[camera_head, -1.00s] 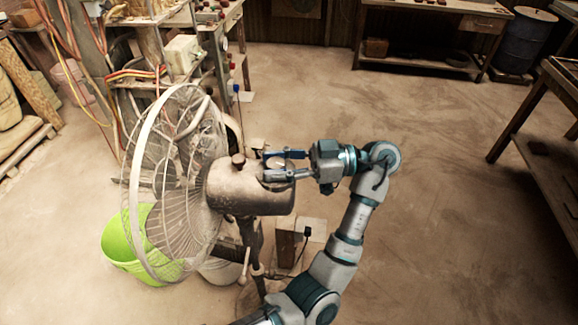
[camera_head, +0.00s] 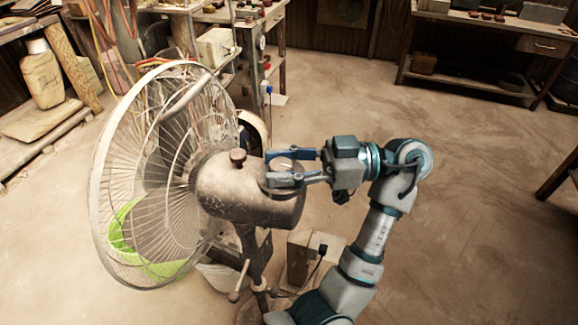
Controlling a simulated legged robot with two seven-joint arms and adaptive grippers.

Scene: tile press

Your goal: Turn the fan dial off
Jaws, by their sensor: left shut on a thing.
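A dusty pedestal fan (camera_head: 228,192) stands in the centre left, its wire cage facing left. The fan dial (camera_head: 284,165) is a round knob at the rear top of the motor housing. My left gripper (camera_head: 271,168) reaches in from the right side of the fan, with one blue-tipped finger on the far side of the dial and one on the near side. It is shut on the dial, which the fingers partly hide. The dial's setting marks cannot be read. A small knob (camera_head: 237,157) sticks up from the housing, apart from the fingers. My right gripper is not in view.
A box with a plug (camera_head: 302,258) stands by the fan's pole. A cluttered bench (camera_head: 230,15) is behind, and a workbench (camera_head: 480,25) at the back right. The floor to the right is open.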

